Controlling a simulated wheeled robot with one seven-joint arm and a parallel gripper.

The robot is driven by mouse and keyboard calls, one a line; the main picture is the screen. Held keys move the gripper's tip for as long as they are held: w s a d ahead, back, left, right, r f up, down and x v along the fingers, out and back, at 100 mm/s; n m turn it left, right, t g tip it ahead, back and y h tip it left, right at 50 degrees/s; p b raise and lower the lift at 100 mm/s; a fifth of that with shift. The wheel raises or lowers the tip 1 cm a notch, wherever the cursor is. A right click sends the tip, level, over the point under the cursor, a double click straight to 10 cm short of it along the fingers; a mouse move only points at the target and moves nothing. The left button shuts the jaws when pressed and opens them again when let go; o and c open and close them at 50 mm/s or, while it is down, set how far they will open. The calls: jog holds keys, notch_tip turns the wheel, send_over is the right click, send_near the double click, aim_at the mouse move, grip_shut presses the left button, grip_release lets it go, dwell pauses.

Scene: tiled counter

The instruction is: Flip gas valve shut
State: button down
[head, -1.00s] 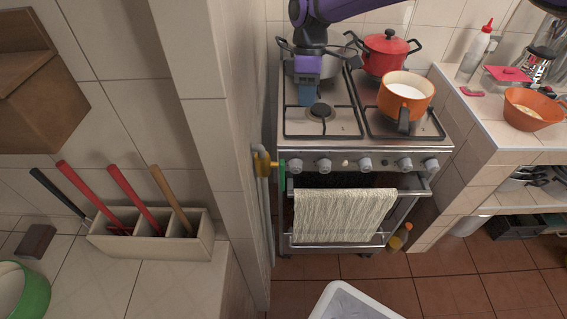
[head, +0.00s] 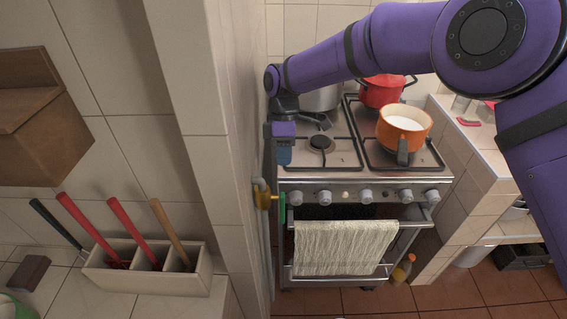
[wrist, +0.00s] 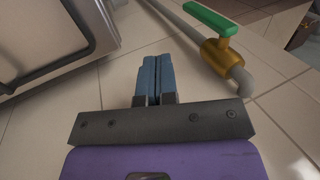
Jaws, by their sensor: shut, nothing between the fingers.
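The gas valve (head: 262,196) has a brass body and sits on a grey pipe at the wall, left of the stove front. Its green handle (head: 282,206) stands out from the body. In the wrist view the brass valve body (wrist: 222,56) is at upper right, and the green handle (wrist: 211,19) runs roughly along the line of the pipe (wrist: 188,32). My gripper (head: 284,157) is above the valve at the stove's left front corner. Its blue fingertips (wrist: 155,62) are shut and empty, left of the valve in the wrist view and apart from it.
The tiled wall (head: 232,130) is close on the left. The stove (head: 365,184) stands on the right, with an orange pot (head: 404,125) and a red pot (head: 381,91) on top. A towel (head: 345,247) hangs on the oven handle.

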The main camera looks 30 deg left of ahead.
aim_at(283, 197)
jog(key=s+d+f, duration=0.4)
jog(key=s+f, duration=0.1)
jog(key=f, duration=0.2)
jog(key=shift+s+f, duration=0.15)
jog(key=shift+s, duration=0.25)
